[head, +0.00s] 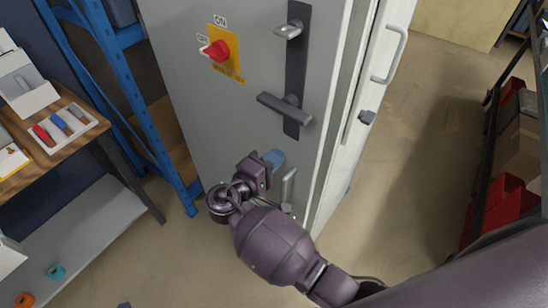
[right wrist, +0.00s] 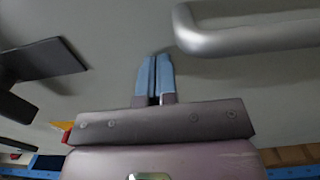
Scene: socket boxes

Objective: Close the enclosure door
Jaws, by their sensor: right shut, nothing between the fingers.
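The grey enclosure door (head: 190,100) stands upright in the middle of the head view. It carries a red switch (head: 217,50) on a yellow plate and a black lever handle (head: 287,108) on a dark backplate. A silver bar handle (head: 288,188) sits lower down. My right gripper (head: 273,158) is shut and empty, its blue fingertips close to the door face between the lever and the bar handle. The right wrist view shows the fingertips (right wrist: 155,75) pointing at the grey surface, with the silver bar (right wrist: 250,36) at right. Contact cannot be told. My left gripper is not in view.
A light panel with a handle (head: 392,55) stands just right of the door. A blue rack (head: 130,100) and a wooden-topped workbench (head: 85,130) are at left. Shelving with red bins (head: 488,205) stands at right. The floor (head: 415,140) between is clear.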

